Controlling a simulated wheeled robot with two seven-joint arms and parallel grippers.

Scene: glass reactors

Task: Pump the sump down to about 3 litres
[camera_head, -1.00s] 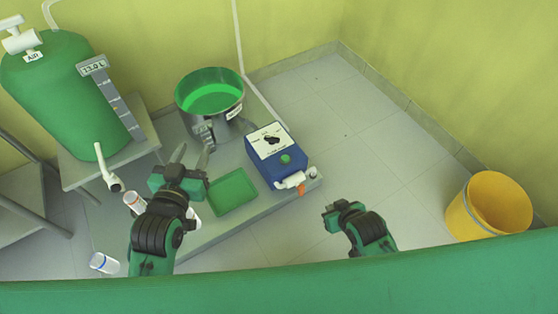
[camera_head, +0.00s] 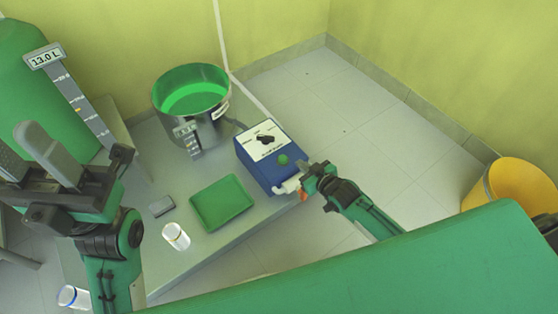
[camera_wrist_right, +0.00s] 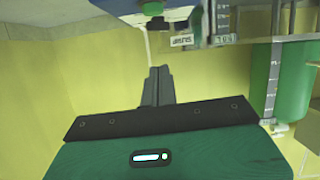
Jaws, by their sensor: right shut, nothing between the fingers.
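The sump is a round steel pot (camera_head: 211,130) with green liquid (camera_head: 195,102) inside; a small gauge, too small to read, is on its front. Beside it stands a blue pump box (camera_head: 258,165) with a dial (camera_head: 265,139) on a white panel and a green button (camera_head: 283,159). My right gripper (camera_head: 307,179) is at the box's front corner, close to its white fitting (camera_head: 287,186); I cannot tell whether they touch. In the wrist view its fingers (camera_wrist_right: 157,86) are together and empty. My left gripper (camera_head: 28,152) is raised at the left, fingers apart and empty.
A large green tank (camera_head: 35,110) at the left has a gauge sign (camera_head: 46,57) reading 13.0 L. A green tray (camera_head: 221,203), a grey block (camera_head: 161,206) and a white jar (camera_head: 176,236) are on the grey platform. A yellow bucket (camera_head: 510,188) stands right on clear floor.

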